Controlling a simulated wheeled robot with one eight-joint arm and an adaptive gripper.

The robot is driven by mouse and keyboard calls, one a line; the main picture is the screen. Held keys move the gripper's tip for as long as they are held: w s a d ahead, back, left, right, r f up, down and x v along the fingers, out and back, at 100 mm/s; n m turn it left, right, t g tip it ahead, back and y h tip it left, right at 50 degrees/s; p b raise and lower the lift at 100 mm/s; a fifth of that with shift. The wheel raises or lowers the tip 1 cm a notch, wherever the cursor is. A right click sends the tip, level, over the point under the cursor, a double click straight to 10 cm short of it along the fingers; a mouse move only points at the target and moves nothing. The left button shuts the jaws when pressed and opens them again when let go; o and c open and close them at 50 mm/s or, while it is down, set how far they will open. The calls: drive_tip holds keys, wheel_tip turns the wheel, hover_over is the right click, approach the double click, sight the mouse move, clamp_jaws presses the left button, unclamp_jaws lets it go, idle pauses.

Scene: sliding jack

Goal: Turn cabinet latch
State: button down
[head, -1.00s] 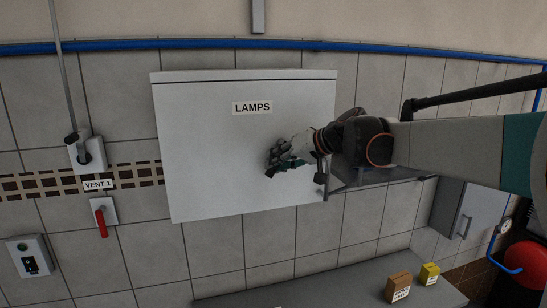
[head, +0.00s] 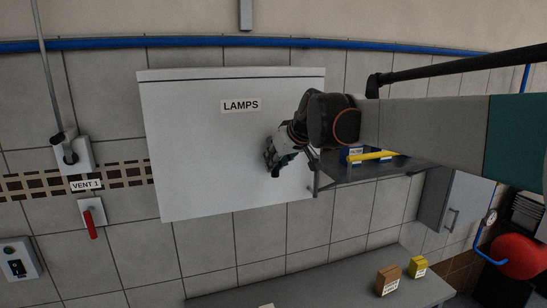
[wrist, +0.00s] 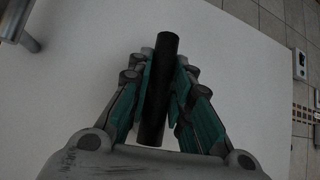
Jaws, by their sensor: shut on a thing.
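The white cabinet (head: 190,150) labelled LAMPS hangs on the tiled wall in the head view, and its pale face fills much of the wrist view (wrist: 245,80). My gripper (head: 271,158) is at the right part of its front. In the wrist view my gripper (wrist: 160,90) is shut on a black bar-like latch handle (wrist: 165,55), with the teal-sided fingers on both sides of it. The handle's far end sticks out beyond the fingertips. In the head view my gripper hides the handle, so its angle on the door cannot be told there.
A red lever (head: 90,222) and the VENT 1 switch are on the left. Small boxes (head: 387,280) stand on the bench below.

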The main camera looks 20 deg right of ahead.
drive_tip(key=shift+s, duration=0.1)
drive_tip(key=c, duration=1.4)
unclamp_jaws()
drive_tip(key=shift+c, duration=0.2)
wheel_tip(320, 180, up, 10)
